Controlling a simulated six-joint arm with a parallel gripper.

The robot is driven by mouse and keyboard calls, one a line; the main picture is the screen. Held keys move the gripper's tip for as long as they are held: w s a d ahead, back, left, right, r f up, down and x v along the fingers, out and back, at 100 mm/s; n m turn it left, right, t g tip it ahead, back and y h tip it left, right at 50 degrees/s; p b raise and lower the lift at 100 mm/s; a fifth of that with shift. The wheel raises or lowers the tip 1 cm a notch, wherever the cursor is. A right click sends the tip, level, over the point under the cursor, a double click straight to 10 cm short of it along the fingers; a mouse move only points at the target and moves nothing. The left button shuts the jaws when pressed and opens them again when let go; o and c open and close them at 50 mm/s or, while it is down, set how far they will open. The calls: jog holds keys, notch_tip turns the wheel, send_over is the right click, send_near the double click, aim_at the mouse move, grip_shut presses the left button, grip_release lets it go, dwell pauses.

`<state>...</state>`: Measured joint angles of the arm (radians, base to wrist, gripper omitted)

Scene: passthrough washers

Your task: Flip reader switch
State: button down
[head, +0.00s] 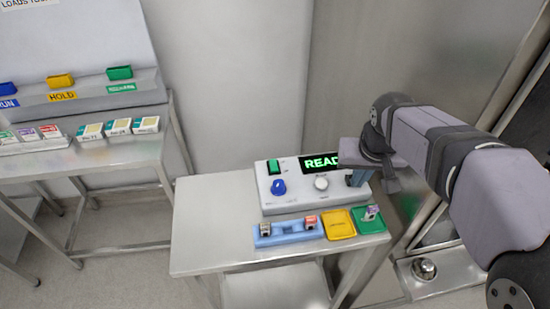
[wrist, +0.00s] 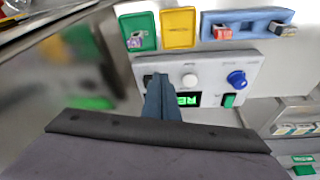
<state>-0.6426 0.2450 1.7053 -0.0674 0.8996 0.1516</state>
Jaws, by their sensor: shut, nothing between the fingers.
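The reader (head: 300,200) is a pale box on the small metal table, with a lit green display (head: 319,162) reading "READ", its right end hidden by my arm. A green rocker switch (head: 274,167) is at its upper left; it also shows in the wrist view (wrist: 229,100). Below it is a blue knob (head: 279,187), and to the right a round white button (head: 321,183). My gripper (head: 355,180) is shut and empty at the box's right end, away from the green switch. In the wrist view my fingers (wrist: 160,92) overlap a dark fitting (wrist: 148,78); contact cannot be told.
In front of the reader lie a blue rack (head: 288,233) with small blocks, a yellow tray (head: 340,224) and a green tray (head: 369,221) holding a small item. A bench (head: 90,157) with boxes and coloured bins stands at left. A metal wall is close behind.

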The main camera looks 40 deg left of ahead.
aim_at(273, 162)
jog(key=s+a+r+n+y, duration=0.1)
jog(key=s+a+r, duration=0.1)
jog(key=a, duration=0.7)
jog(key=s+a+r+n+y, duration=0.1)
jog(key=s+a+r+n, duration=0.1)
jog(key=a, duration=0.8)
jog(key=shift+s+r+t, duration=0.3)
jog(key=shift+s+r, duration=0.2)
jog(key=shift+r, duration=0.45)
jog(key=p+x, duration=0.5)
jog(key=x, duration=0.8)
jog(key=shift+w+a+f, duration=0.1)
jog(key=shift+a+f, duration=0.1)
jog(key=shift+a, duration=0.05)
jog(key=shift+f, duration=0.25)
